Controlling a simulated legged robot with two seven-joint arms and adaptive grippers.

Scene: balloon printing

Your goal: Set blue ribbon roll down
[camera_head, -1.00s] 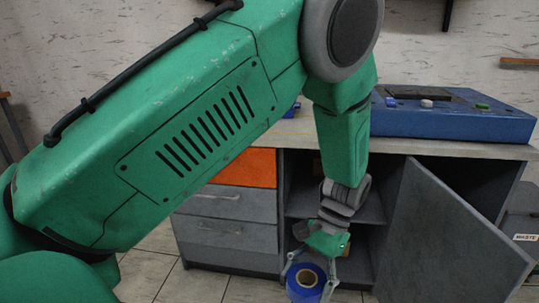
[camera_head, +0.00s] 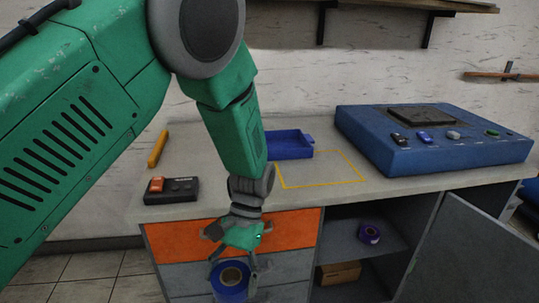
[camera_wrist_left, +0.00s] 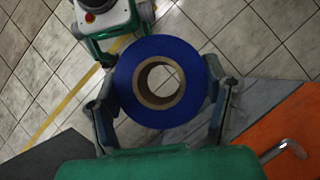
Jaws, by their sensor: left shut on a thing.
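The blue ribbon roll (camera_head: 230,282) has a brown cardboard core and hangs in my left gripper (camera_head: 232,270), in front of the drawers and below the tabletop. In the left wrist view the roll (camera_wrist_left: 160,82) sits between the two fingers of my left gripper (camera_wrist_left: 162,98), which is shut on its sides. The roll's core opening faces the wrist camera. The table (camera_head: 215,205) has a yellow outlined rectangle (camera_head: 320,170) on its top. My right gripper does not show.
A blue tray (camera_head: 288,146) lies behind the yellow outline, and a large blue machine (camera_head: 430,140) stands at right. A black control box (camera_head: 171,191) and a yellow stick (camera_head: 158,149) lie at left. The open cabinet holds a purple roll (camera_head: 369,233) and a brown box (camera_head: 339,273). Its door (camera_head: 465,250) stands open.

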